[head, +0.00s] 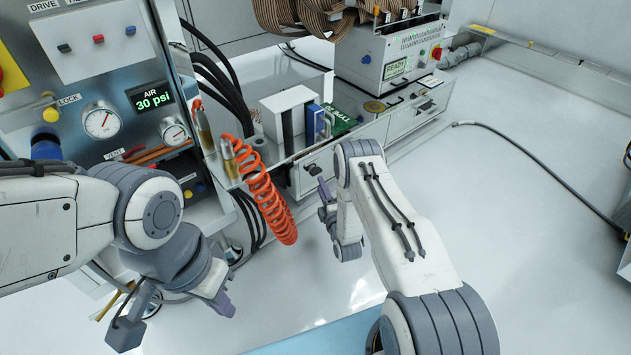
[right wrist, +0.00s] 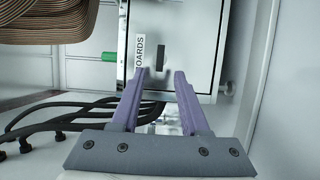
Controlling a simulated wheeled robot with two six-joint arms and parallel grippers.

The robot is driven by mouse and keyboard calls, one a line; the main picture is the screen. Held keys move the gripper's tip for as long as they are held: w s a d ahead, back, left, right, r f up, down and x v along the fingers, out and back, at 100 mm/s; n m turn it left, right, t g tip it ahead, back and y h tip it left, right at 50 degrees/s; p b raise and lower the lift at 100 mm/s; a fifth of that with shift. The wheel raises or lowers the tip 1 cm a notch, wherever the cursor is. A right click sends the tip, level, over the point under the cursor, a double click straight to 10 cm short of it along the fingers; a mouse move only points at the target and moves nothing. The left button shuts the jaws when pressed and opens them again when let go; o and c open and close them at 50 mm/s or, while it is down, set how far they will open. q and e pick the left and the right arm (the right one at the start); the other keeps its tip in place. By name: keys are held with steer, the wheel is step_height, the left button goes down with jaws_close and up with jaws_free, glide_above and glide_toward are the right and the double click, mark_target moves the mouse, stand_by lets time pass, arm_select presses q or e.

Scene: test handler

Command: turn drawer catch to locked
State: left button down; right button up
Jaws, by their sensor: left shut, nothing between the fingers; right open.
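The drawer front (right wrist: 190,25) fills the upper middle of the right wrist view, with a label reading "BOARDS" on it. A dark bar (right wrist: 160,57) stands beside the label; I cannot tell if it is the catch or a handle. In the head view, the drawer front (head: 304,181) is partly behind my right arm. My right gripper (right wrist: 157,72) is open and empty; the bar appears beyond and between its fingertips, apart from them. In the head view, the right gripper (head: 325,192) is near the drawer. My left gripper (head: 222,302) is shut and empty at lower left, away from the drawer.
An orange coiled hose (head: 268,195) hangs left of the drawer. Dark cables (right wrist: 65,110) run at left in the right wrist view. A tester box reading "READY" (head: 405,50) stands on the bench.

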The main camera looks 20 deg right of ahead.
mark_target(315, 171)
steer(key=shift+w+d+b, duration=0.2)
steer(key=shift+w+b, duration=0.45)
steer(key=shift+w, duration=0.7)
steer(key=shift+w+d+b, duration=0.15)
steer(key=shift+w+b, duration=0.5)
steer(key=shift+w, duration=0.7)
